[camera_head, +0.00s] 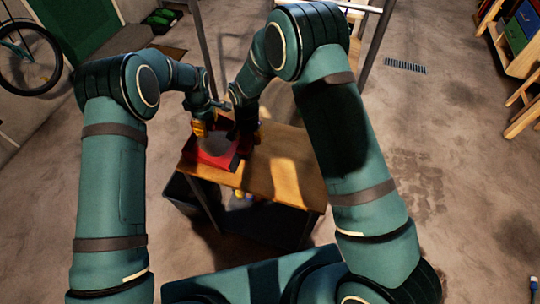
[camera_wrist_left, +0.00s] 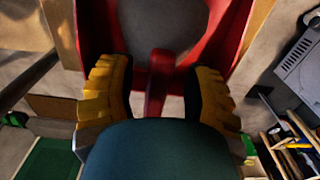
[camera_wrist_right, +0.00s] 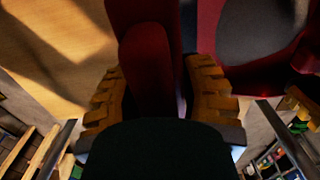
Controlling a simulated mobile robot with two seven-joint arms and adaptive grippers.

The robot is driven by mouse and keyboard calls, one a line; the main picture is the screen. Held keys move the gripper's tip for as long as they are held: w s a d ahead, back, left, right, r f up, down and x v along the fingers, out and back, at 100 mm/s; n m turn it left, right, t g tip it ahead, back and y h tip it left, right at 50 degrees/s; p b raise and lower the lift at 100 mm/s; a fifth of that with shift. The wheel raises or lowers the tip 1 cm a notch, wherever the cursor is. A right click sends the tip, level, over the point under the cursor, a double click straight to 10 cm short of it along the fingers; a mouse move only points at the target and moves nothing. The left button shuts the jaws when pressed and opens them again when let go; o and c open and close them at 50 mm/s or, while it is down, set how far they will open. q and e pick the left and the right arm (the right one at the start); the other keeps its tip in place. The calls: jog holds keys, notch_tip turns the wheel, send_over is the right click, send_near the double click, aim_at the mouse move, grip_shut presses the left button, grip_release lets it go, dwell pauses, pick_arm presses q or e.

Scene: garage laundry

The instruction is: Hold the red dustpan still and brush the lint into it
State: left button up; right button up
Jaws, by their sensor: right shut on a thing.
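In the left wrist view the dustpan's red handle (camera_wrist_left: 158,88) stands between the open yellow fingers, with gaps on both sides. My right gripper (camera_head: 243,130) is shut on the red handle of the brush (camera_wrist_right: 147,65), just right of the dustpan. The brush's bristles are not clear. A smooth grey patch (camera_wrist_right: 262,28) shows inside the pan; I cannot tell whether it is lint or the pan's floor.
The wooden table (camera_head: 285,175) is bare to the right of the dustpan, with shadows across it. Dark bins (camera_head: 188,195) stand below it. A metal post rises behind the table. A bicycle wheel (camera_head: 28,58) is at far left, a wooden shelf (camera_head: 520,65) at far right.

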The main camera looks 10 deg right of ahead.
pick_arm(q)
notch_tip(320, 180, up, 12)
dwell(0.6)
